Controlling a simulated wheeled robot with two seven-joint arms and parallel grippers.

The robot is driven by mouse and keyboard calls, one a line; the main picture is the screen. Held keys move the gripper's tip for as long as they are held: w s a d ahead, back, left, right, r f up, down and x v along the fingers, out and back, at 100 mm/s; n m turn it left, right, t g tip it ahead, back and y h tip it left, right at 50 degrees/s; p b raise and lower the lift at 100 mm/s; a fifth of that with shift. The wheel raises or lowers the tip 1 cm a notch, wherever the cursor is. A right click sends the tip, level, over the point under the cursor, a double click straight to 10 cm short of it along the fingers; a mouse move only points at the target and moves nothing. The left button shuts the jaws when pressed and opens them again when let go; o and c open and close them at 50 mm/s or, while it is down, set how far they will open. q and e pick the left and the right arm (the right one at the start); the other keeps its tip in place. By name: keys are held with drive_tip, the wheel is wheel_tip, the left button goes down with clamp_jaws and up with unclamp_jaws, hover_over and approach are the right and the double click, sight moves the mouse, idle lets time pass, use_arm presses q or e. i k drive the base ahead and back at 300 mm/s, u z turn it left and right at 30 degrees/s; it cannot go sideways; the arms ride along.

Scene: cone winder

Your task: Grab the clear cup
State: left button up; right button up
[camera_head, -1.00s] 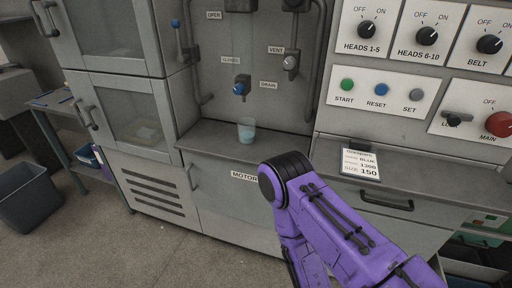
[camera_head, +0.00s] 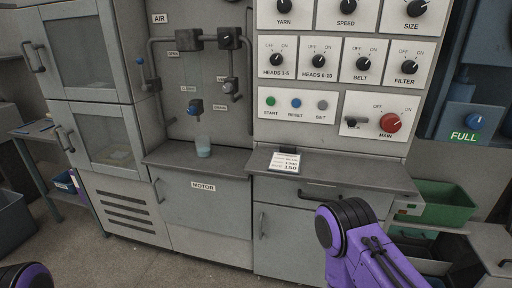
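The clear cup (camera_head: 203,147) stands upright on the grey ledge (camera_head: 180,156) of the machine, below the blue drain valve. It holds some pale bluish liquid. A purple arm of mine comes in at the lower right, and a purple part shows at the bottom left corner. Neither gripper's fingers are in view. Nothing touches the cup.
A label card (camera_head: 285,161) rests on the right-hand counter. The blue-handled drain valve (camera_head: 194,107) hangs over the cup. A green bin (camera_head: 445,203) is at the right and a dark bin (camera_head: 14,222) at the left. The ledge beside the cup is clear.

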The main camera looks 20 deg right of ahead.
sight(203, 147)
drive_tip(key=z, duration=0.85)
drive_tip(key=i, duration=0.35)
